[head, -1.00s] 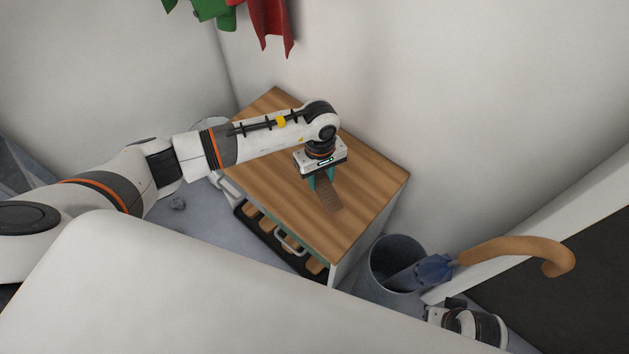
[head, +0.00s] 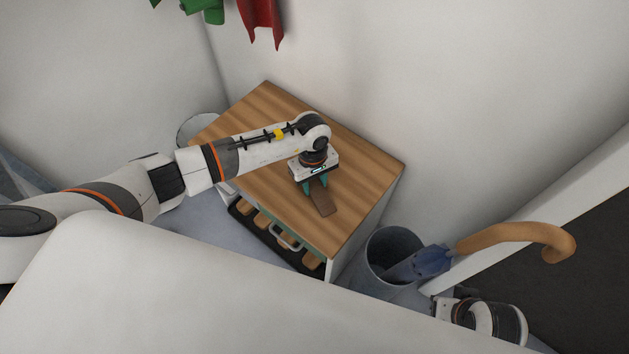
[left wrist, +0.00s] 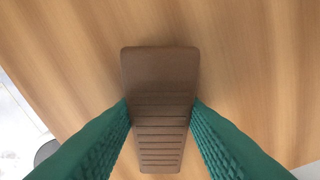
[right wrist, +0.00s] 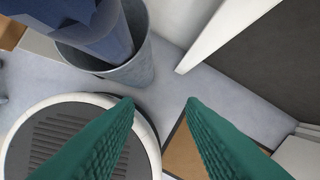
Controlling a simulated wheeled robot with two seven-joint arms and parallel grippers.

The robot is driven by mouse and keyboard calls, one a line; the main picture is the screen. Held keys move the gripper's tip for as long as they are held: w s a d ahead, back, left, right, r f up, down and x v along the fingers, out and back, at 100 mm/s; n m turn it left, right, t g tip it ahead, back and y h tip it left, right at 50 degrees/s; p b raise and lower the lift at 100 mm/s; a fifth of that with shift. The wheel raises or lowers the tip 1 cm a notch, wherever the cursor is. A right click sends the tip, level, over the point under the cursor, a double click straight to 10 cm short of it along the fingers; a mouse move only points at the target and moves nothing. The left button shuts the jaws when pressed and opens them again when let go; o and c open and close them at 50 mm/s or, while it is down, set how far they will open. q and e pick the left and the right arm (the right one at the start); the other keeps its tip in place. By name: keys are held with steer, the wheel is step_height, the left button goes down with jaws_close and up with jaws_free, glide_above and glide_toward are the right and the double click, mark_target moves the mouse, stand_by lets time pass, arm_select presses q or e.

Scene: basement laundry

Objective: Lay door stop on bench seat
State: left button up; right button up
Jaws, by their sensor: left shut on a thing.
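The brown door stop (head: 325,203) is a ribbed wedge, held at its ribbed part between the teal fingers of my left gripper (head: 316,187). In the left wrist view the door stop (left wrist: 160,72) lies lengthwise between both fingers, its smooth thick end toward the top. It is over the wooden bench seat (head: 270,125), very close to the surface; I cannot tell whether it touches. The bench seat (left wrist: 255,60) fills most of the left wrist view. My right gripper (right wrist: 160,105) is open and empty, well away from the bench.
A grey bin (head: 390,255) with a blue item and a tan curved handle (head: 520,235) stands right of the bench. A tray of wooden-looking items (head: 270,235) sits under the seat. Walls close in behind. Red and green cloths hang above. Much of the seat is bare.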

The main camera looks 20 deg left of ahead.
arm_select(q)
steer(key=o, duration=1.2)
steer(key=shift+c, duration=0.2)
